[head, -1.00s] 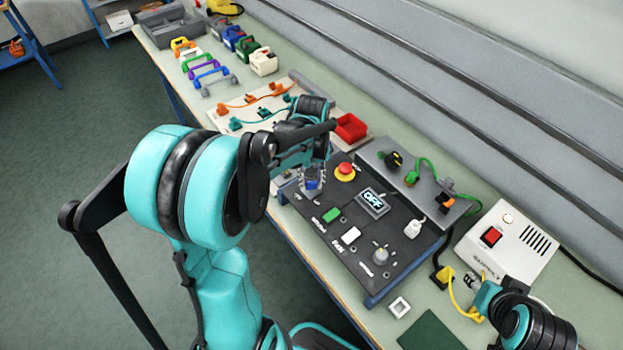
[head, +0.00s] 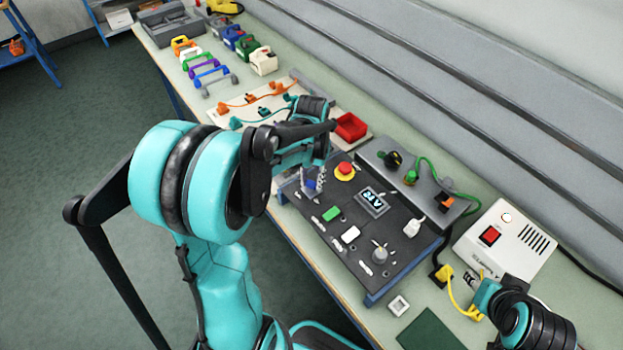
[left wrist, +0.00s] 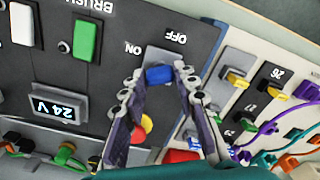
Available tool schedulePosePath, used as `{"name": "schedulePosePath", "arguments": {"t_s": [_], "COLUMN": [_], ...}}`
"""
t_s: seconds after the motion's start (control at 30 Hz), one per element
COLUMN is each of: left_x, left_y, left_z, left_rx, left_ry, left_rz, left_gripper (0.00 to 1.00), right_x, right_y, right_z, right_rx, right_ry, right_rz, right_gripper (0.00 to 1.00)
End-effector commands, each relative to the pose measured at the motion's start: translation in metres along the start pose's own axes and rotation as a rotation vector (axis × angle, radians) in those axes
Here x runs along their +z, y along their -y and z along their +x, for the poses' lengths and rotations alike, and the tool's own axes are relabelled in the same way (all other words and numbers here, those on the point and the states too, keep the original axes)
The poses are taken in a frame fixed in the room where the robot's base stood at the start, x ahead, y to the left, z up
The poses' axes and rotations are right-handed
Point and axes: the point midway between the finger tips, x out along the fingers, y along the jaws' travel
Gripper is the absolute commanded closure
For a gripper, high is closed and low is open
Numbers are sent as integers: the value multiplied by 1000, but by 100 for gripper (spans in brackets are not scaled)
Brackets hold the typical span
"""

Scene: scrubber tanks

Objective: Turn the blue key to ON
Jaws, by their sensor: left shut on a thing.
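The blue key (left wrist: 159,75) sits in its switch on the dark control panel (head: 335,240), below the upside-down OFF and ON labels in the left wrist view. My left gripper (head: 313,181) is shut on the blue key, one finger on each side of it. The display (left wrist: 59,107) reads 24 V in the left wrist view, and the same display (head: 373,201) is lit in the head view. Which label the key points to is hard to tell. My right arm is at the lower right of the head view; its fingers are not clear.
The red mushroom button (head: 345,170) on its yellow base is close beside my left gripper. Green (head: 331,214) and white (head: 350,235) switches stand on the panel. A red bin (head: 350,127) is behind. A white box (head: 505,243) and yellow cable (head: 462,303) are at right.

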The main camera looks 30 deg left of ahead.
Motion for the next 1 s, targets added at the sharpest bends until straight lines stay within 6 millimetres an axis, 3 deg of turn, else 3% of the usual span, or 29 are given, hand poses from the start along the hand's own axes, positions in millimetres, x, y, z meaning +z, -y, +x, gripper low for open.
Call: {"name": "schedulePosePath", "arguments": {"t_s": [0.37, 0.4, 0.47, 0.5, 0.83, 1.0], "left_x": [0, 0, 0, 0, 0, 0], "left_y": [0, 0, 0, 0, 0, 0], "left_z": [0, 0, 0, 0, -3, -27], "left_rx": [0, 0, 0, 0, 0, 0], "left_ry": [1, 1, 1, 0, 0, 0], "left_rz": [7, 7, 7, 7, 6, 6], "left_gripper": [100, 69, 53, 50, 50, 50], "right_x": [0, 0, 0, 0, 0, 0], "right_y": [0, 0, 0, 0, 0, 0], "right_z": [0, 0, 0, 0, 0, 0], "right_rx": [0, 0, 0, 0, 0, 0], "right_ry": [0, 0, 0, 0, 0, 0], "right_rz": [0, 0, 0, 0, 0, 0], "right_gripper": [60, 60, 60, 60, 60, 60]}}
